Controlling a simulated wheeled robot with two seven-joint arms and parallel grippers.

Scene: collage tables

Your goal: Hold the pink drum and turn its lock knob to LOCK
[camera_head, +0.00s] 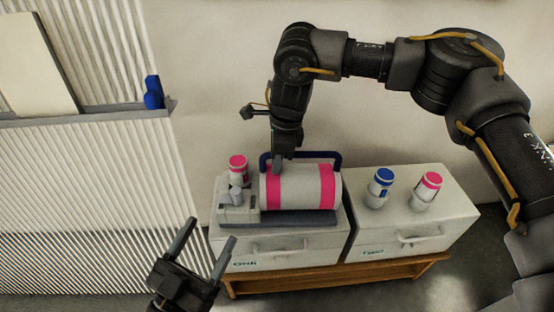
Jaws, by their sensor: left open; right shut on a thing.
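The pink drum (300,188), white with pink bands, lies on its side on a dark grey base on the left cabinet. A blue handle (325,156) rises behind and over it. A grey block with a small grey knob (236,195) stands at the drum's left end; I cannot read any LOCK mark. My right gripper (281,163) points down at the drum's upper left and is shut on the handle, as far as I can see; its fingertips are partly hidden. My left gripper (207,242) is open and empty, in front of and below the cabinet's left side.
A pink-capped canister (238,166) stands behind the knob. A blue-capped canister (380,184) and another pink-capped canister (427,189) stand on the right cabinet (450,205). A ribbed panel (90,200) with a ledge holding a blue item (153,92) fills the left.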

